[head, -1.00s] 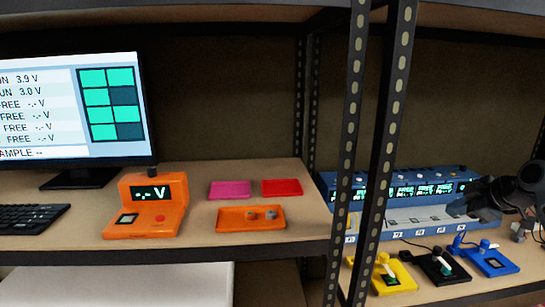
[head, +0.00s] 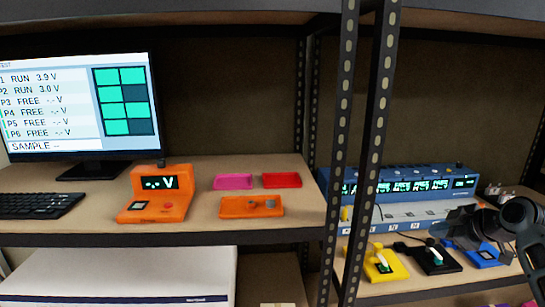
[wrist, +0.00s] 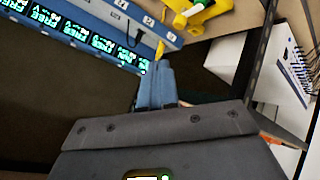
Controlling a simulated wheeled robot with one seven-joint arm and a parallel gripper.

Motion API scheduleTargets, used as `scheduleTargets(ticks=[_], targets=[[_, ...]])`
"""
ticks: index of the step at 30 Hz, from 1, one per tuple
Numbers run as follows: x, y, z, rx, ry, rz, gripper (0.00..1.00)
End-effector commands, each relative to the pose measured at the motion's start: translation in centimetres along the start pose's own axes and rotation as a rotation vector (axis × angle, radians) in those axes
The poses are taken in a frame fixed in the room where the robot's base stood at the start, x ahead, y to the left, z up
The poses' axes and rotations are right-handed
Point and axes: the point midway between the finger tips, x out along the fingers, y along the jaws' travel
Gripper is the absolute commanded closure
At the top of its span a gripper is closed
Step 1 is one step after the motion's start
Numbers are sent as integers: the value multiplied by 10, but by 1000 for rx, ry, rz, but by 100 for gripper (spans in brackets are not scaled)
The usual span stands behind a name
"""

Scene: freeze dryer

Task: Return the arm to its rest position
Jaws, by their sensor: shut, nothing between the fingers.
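My arm comes in at the right edge of the head view. My gripper (head: 450,222) points left, in front of the blue multi-bay unit (head: 400,188) and above the small coloured devices on the right shelf. In the wrist view my gripper (wrist: 155,88) shows its two fingers together with nothing between them. The blue unit (wrist: 85,35) lies beyond them at the upper left.
Yellow (head: 382,264), black (head: 432,258) and blue (head: 482,254) devices stand below my gripper. Perforated shelf posts (head: 375,140) stand to its left. The left shelf holds a monitor (head: 80,100), an orange meter (head: 158,197) and coloured trays (head: 252,207).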

Motion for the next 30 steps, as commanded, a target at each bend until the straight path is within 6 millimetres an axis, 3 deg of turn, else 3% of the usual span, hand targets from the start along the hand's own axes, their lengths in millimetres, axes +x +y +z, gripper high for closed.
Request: scheduleTargets(ticks=[8, 12, 16, 23, 30], targets=[[32, -90, -6, 143, 59, 39, 100], [42, -156, -7, 257, 94, 75, 100], [38, -214, -6, 360, 119, 112, 100], [10, -311, 5, 525, 147, 177, 100], [-50, -394, 22, 660, 165, 248, 100]])
